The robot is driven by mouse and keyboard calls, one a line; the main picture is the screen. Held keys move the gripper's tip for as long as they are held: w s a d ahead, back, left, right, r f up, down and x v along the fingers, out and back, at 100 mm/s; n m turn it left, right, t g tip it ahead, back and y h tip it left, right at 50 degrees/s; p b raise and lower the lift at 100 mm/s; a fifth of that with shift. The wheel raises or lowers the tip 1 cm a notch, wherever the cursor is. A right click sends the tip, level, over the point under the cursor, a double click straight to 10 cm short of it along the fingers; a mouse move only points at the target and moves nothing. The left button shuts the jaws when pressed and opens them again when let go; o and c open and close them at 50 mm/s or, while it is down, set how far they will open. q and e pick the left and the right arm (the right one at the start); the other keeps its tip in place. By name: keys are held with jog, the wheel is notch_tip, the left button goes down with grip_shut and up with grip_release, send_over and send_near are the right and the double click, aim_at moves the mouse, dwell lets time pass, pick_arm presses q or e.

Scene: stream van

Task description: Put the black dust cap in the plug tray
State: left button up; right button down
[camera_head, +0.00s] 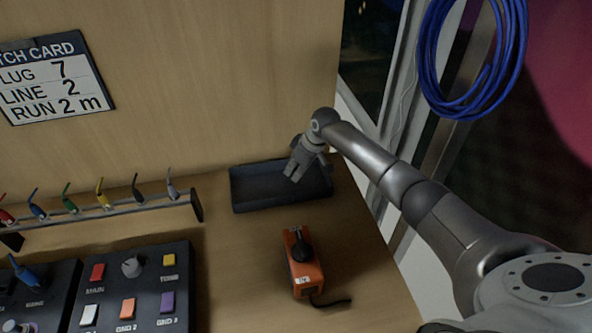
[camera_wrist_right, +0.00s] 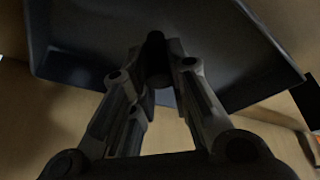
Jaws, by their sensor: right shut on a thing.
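The plug tray (camera_head: 246,192) is a dark shallow rectangular tray on the wooden bench against the back panel. Its dark rim and floor (camera_wrist_right: 215,45) fill the upper part of the right wrist view. My right gripper (camera_head: 293,172) points down over the right half of the tray. In the wrist view its fingers are shut on the black dust cap (camera_wrist_right: 156,58), a small dark cylinder. The cap is hard to make out in the head view. I cannot tell whether it touches the tray floor. My left gripper is not in view.
An orange device (camera_head: 303,273) with a black top part and short cord stands in front of the tray. A rack (camera_head: 150,207) with several coloured plugs is left of it. Button panels (camera_head: 140,315) sit at front left. Blue cable (camera_head: 430,60) hangs at upper right.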

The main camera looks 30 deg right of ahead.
jog(key=shift+f, duration=0.3)
jog(key=shift+f, duration=0.15)
jog(key=c, duration=1.4)
grip_release()
jog(key=v, duration=1.2)
jog(key=shift+b, duration=0.4)
